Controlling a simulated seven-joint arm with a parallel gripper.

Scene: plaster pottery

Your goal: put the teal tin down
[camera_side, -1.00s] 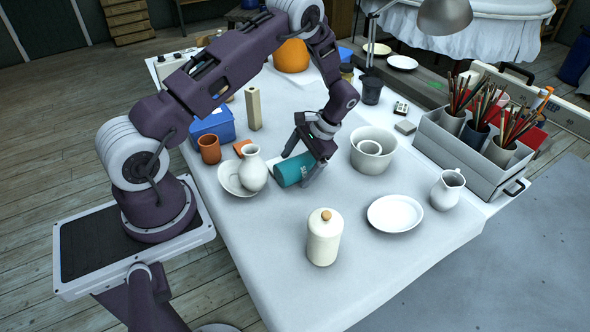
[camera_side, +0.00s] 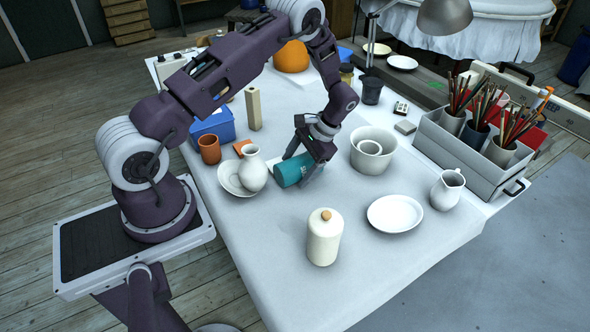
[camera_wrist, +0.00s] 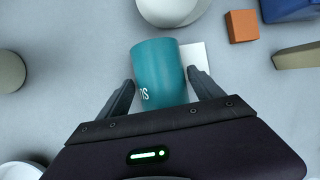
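The teal tin (camera_side: 290,172) lies on its side in the side view, low over or on the pale tabletop, just right of the white jug (camera_side: 253,170). I cannot tell whether it bears on the table. My gripper (camera_side: 300,167) points down at it with a finger on each side. In the wrist view the tin (camera_wrist: 158,72) sits between the fingertips of my gripper (camera_wrist: 160,76).
A white square (camera_wrist: 196,56) shows partly behind the tin. Nested bowls (camera_side: 372,162) stand right of my gripper. A lidded jar (camera_side: 323,238) and a plate (camera_side: 395,213) stand nearer the front. The front tabletop between them is fairly clear.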

